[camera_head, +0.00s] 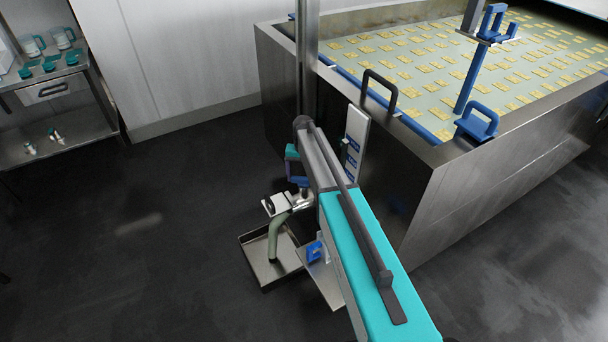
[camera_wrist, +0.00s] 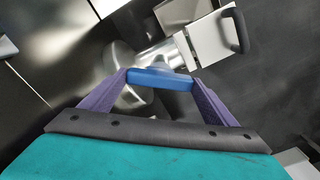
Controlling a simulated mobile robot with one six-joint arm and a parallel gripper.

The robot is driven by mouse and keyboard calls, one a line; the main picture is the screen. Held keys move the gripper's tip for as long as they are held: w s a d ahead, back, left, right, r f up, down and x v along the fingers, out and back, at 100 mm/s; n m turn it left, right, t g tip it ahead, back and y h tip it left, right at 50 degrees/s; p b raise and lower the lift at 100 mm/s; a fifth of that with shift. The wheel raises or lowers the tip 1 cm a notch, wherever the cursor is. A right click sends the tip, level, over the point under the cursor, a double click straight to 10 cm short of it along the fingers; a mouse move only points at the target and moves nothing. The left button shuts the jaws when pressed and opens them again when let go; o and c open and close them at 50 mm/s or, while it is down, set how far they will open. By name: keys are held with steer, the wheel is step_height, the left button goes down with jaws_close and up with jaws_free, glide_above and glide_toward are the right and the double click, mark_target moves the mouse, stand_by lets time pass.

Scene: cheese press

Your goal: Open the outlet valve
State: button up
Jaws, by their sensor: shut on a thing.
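My gripper (camera_wrist: 159,76) has its two purple fingers on either side of a blue valve handle (camera_wrist: 162,81) in the wrist view, shut on it. The handle lies crosswise between the fingertips, in front of a metal valve body and pipe (camera_wrist: 122,62). In the head view my arm reaches down to the outlet at the vat's near left corner, and the dark gripper end (camera_head: 298,176) is beside the metal outlet fitting (camera_head: 298,197). The blue handle cannot be made out clearly there. A pale green outlet hose (camera_head: 275,238) bends down from the fitting.
A shallow metal tray (camera_head: 256,258) sits on the floor under the hose. The large steel vat (camera_head: 440,215) holds many yellow pieces in pale liquid. A white block with a dark handle (camera_wrist: 214,40) is close beside the valve. Shelves (camera_head: 75,130) stand at left; dark floor between is clear.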

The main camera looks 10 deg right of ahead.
mark_target(304, 178)
steer(key=n, duration=0.3)
steer(key=shift+w+r+n+p, duration=0.1)
steer(key=shift+w+n+p, duration=0.05)
steer(key=shift+n+p, duration=0.55)
steer(key=shift+n, duration=1.4)
steer(key=o, duration=1)
steer(key=shift+o, duration=0.2)
step_height(304, 178, up, 14)
steer(key=shift+f, duration=0.2)
